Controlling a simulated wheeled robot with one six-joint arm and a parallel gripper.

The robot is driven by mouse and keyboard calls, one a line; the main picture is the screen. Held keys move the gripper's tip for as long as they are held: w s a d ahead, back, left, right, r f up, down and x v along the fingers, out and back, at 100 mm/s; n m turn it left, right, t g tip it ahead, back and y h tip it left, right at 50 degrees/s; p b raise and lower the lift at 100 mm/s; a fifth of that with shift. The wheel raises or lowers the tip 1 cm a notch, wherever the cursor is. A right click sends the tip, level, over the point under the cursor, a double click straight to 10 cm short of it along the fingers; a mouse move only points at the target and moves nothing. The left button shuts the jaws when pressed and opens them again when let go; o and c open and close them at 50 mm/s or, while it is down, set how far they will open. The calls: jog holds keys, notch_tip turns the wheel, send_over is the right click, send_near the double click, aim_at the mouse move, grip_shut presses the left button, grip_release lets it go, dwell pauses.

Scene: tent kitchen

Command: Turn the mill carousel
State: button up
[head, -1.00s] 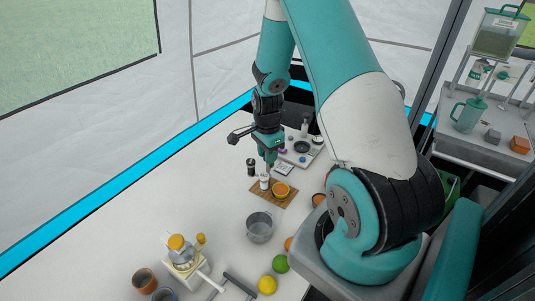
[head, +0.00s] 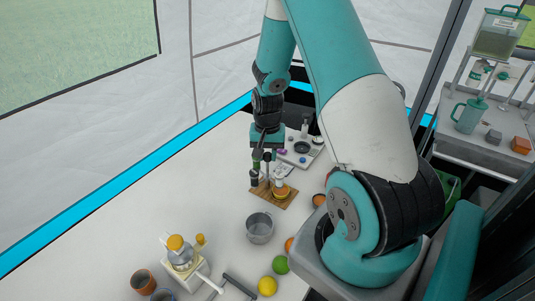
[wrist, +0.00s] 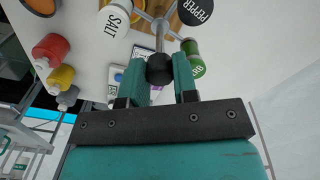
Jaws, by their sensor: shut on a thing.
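The mill carousel has a metal post topped by a round black knob (wrist: 160,69). Around the post in the wrist view stand a white SALT mill (wrist: 113,20), a black PEPPER mill (wrist: 195,11) and a green herb mill (wrist: 191,58). My gripper (wrist: 160,80) is shut on the knob, one teal finger on each side. In the head view my gripper (head: 266,158) points down over the carousel, beside the wooden board (head: 287,201). A dark mill (head: 254,179) shows left of the post; the gripper partly hides the rest.
A grey pot (head: 260,228) stands in front of the board. A lime (head: 280,264) and a lemon (head: 267,285) lie nearer. A juicer (head: 183,257) and a brown cup (head: 143,281) are at front left. Red (wrist: 50,46) and yellow (wrist: 60,79) bottles stand beside the carousel in the wrist view.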

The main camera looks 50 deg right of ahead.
jog(key=shift+n, duration=1.2)
jog(key=shift+r, duration=0.1)
jog(key=o, duration=0.9)
jog(key=shift+o, duration=0.2)
notch_tip(320, 180, up, 17)
jog(key=b, duration=0.1)
jog(key=shift+r+b, duration=0.2)
jog(key=shift+b, duration=0.15)
